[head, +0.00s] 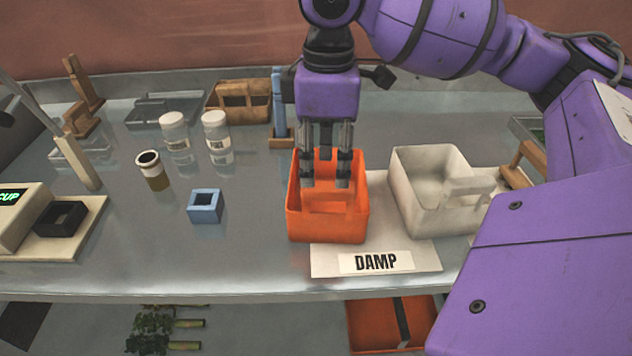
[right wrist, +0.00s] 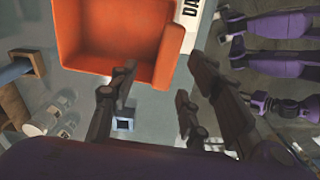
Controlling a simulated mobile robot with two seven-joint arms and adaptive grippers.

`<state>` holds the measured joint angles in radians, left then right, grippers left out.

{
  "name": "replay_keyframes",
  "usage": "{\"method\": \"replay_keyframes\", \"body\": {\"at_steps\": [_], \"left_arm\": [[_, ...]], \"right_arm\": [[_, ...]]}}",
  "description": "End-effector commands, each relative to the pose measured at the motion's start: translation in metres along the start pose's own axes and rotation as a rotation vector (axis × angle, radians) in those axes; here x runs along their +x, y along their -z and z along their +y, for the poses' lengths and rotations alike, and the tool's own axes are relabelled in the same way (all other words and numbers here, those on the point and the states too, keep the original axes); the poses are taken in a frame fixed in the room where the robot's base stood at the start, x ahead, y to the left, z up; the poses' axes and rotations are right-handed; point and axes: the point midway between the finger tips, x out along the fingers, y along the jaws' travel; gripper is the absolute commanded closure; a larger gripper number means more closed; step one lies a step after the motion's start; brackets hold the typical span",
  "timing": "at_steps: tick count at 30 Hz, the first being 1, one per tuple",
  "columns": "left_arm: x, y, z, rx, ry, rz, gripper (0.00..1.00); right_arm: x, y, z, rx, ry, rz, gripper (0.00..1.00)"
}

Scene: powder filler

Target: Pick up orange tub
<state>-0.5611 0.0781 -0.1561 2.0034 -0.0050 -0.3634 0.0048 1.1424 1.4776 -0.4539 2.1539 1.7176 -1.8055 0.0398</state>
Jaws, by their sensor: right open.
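The orange tub (head: 330,227) stands upright near the front edge of the metal table, beside and partly over the board marked DAMP. In the right wrist view the tub (right wrist: 115,45) fills the upper middle, beyond the open fingers (right wrist: 155,85). I cannot tell whether the fingers touch the handle. My left gripper is not in view.
A white tub (head: 420,205) stands close right of the orange one, on the DAMP board (head: 325,262). A blue block (head: 205,207), a dark-topped cup (head: 153,172) and two white jars (head: 216,135) stand left. An orange bin (head: 370,325) sits on the lower shelf.

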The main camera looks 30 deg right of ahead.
Motion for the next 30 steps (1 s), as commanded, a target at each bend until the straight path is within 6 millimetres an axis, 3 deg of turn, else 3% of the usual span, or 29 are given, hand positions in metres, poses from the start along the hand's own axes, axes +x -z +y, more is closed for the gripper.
{"method": "replay_keyframes", "body": {"at_steps": [11, 17, 24, 30], "left_arm": [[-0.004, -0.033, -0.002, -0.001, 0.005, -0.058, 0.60], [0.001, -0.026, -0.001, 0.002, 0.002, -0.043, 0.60], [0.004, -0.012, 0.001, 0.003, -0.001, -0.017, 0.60], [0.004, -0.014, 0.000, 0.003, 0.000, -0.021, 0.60]], "right_arm": [[0.042, -0.002, -0.002, -0.001, 0.003, -0.004, 0.56], [0.071, -0.003, -0.003, -0.001, 0.003, -0.002, 0.56], [0.073, -0.003, -0.003, -0.001, -0.001, 0.000, 0.56], [0.073, -0.003, -0.003, -0.001, -0.001, 0.000, 0.81]]}}
